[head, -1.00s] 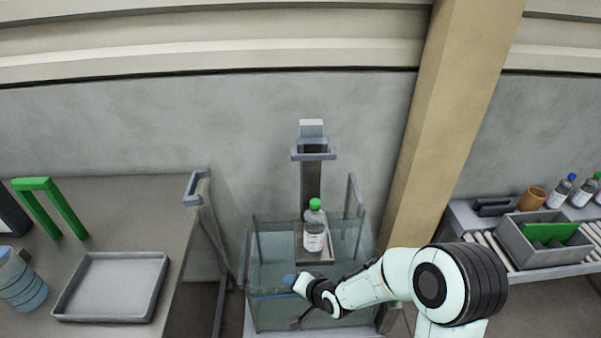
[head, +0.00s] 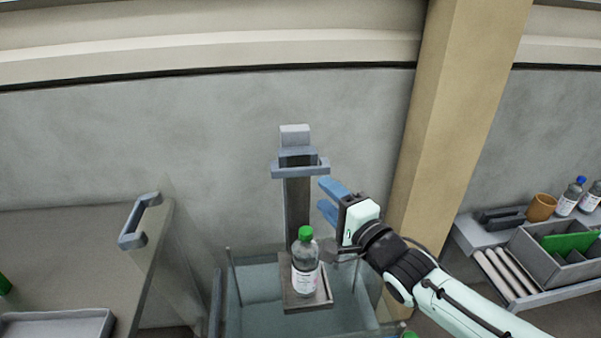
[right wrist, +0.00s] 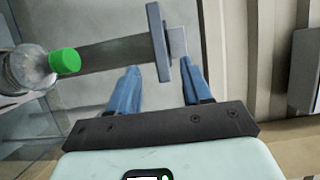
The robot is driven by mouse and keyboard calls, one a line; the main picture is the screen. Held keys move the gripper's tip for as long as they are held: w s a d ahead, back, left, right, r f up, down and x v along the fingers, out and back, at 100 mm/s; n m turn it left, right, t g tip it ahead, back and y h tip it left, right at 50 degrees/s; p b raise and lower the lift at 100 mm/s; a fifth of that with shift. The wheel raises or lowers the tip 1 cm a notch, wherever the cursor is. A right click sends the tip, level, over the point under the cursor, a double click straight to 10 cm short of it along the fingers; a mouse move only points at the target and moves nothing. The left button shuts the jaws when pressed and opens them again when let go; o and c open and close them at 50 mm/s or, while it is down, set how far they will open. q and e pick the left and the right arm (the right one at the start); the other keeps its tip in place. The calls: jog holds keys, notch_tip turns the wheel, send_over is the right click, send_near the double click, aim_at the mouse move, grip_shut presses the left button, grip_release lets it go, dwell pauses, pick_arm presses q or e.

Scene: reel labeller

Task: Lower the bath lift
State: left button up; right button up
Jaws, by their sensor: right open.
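The bath lift has a grey upright post (head: 297,210) with a blue-grey handle bar (head: 300,170) near its top. A small platform (head: 320,297) on the lift carries a clear bottle with a green cap (head: 305,268), standing above the glass-walled bath (head: 246,305). My right gripper (head: 326,200) is open and empty, just right of the post and a little below the handle's right end. In the right wrist view the handle bar (right wrist: 158,42) shows beyond the blue fingers (right wrist: 160,84), roughly in line with the gap between them. My left gripper is not in view.
A shelf at the right has rollers, a grey bin (head: 545,255), an orange cup (head: 541,207) and bottles. A bench with a grey tray (head: 60,325) and a rail handle (head: 140,220) is at the left.

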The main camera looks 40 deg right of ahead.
aim_at(303, 173)
jog(key=w, duration=0.3)
jog(key=w+d, duration=0.1)
jog(key=w, duration=0.6)
jog(key=shift+w+d+f+b, duration=0.1)
jog(key=shift+w+d+b, duration=0.05)
jog(key=shift+w+b, duration=0.25)
grip_shut()
